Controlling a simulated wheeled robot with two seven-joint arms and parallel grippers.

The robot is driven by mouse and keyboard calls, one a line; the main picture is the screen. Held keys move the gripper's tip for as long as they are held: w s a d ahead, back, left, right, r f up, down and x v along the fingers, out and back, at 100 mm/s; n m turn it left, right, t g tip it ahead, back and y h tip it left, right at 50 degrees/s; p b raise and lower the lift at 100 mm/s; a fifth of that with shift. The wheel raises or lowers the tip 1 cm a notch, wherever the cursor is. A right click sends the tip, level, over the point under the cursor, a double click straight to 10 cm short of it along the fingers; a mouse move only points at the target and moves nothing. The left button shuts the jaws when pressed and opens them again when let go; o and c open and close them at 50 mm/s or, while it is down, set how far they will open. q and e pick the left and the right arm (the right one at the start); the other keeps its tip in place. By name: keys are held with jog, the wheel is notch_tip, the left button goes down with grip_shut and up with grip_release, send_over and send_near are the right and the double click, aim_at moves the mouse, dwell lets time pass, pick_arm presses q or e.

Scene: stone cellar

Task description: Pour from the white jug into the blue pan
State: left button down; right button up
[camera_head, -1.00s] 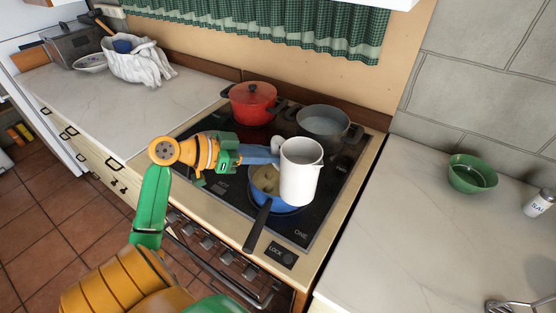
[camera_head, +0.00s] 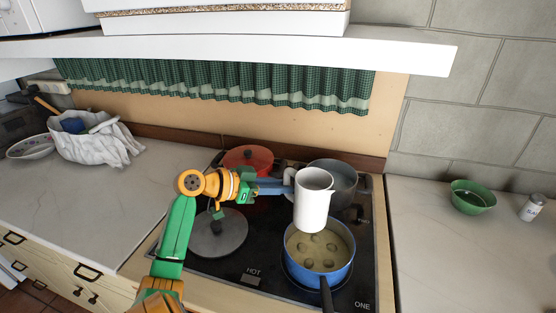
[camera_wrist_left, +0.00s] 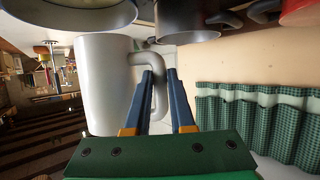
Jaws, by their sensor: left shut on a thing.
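The white jug (camera_head: 314,208) is upright in the head view, in front of the grey pot and over the back edge of the blue pan (camera_head: 347,277). The pan sits on the front right of the hob and holds brownish liquid with several round lumps. My left gripper (camera_head: 287,187) is shut on the jug's handle, to the left of its body. The left wrist view shows my gripper's fingers (camera_wrist_left: 168,100) on either side of the handle and the jug (camera_wrist_left: 98,85) to the left. The jug's contents are hidden. My right gripper is not in view.
A grey pot (camera_head: 345,180) and a red pot (camera_head: 240,160) stand at the back of the hob. A grey lid (camera_head: 218,240) lies front left. A green bowl (camera_head: 474,198) and a salt shaker (camera_head: 532,207) stand on the right counter. A white shelf (camera_head: 400,55) hangs above.

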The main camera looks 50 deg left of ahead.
pick_arm(q)
jog(key=r+m+y, duration=0.1)
jog(key=a+r+m+y, duration=0.1)
jog(key=r+m+y, duration=0.1)
jog(key=shift+s+a+r+m, duration=0.1)
jog(key=shift+s+a+m, duration=0.05)
jog(key=shift+a+m, duration=0.2)
dwell(0.3)
dwell(0.4)
jog(key=shift+d+r+m+y, duration=0.3)
jog(key=shift+r+m+y, duration=0.5)
jog(key=shift+m+y, duration=0.1)
jog(key=shift+d+r+m+g+y+p, duration=0.3)
jog(key=shift+m+y+p, duration=0.2)
jog(key=shift+p, duration=0.15)
dwell(1.3)
jog(key=shift+d+r+m+y+p, duration=0.1)
jog(key=shift+d+m+y+p, duration=0.5)
jog(key=shift+p, duration=0.1)
dwell(3.0)
